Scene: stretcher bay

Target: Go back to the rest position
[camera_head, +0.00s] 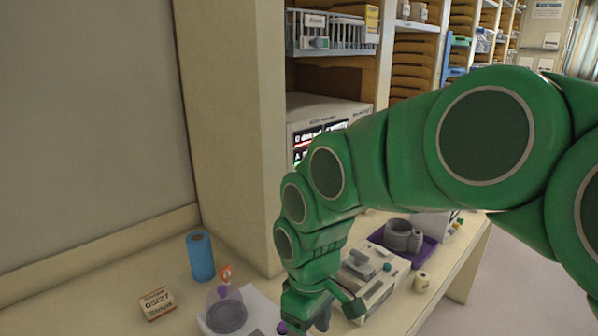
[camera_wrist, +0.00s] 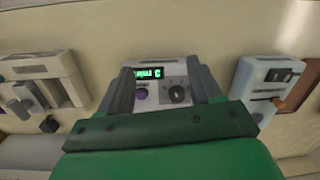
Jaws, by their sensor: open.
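My gripper (camera_head: 322,312) is over the front of the counter (camera_head: 128,318) in the head view, pointing down. In the wrist view its two dark fingers (camera_wrist: 163,82) stand wide apart with nothing held between them. Beyond them is a white device (camera_wrist: 166,70) with a green lit display, a purple knob (camera_wrist: 141,95) and a dark dial (camera_wrist: 177,94). I cannot tell whether the fingers touch it. My green arm reaches in from the right and hides part of the counter and shelves.
A blue cylinder (camera_head: 200,256), a small dated box (camera_head: 157,303) and a device with a round grey plate (camera_head: 226,316) stand left of my gripper. Right of it are a beige device (camera_head: 386,284), a small jar (camera_head: 421,281) and a grey mug (camera_head: 401,236) on a purple tray (camera_head: 428,252).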

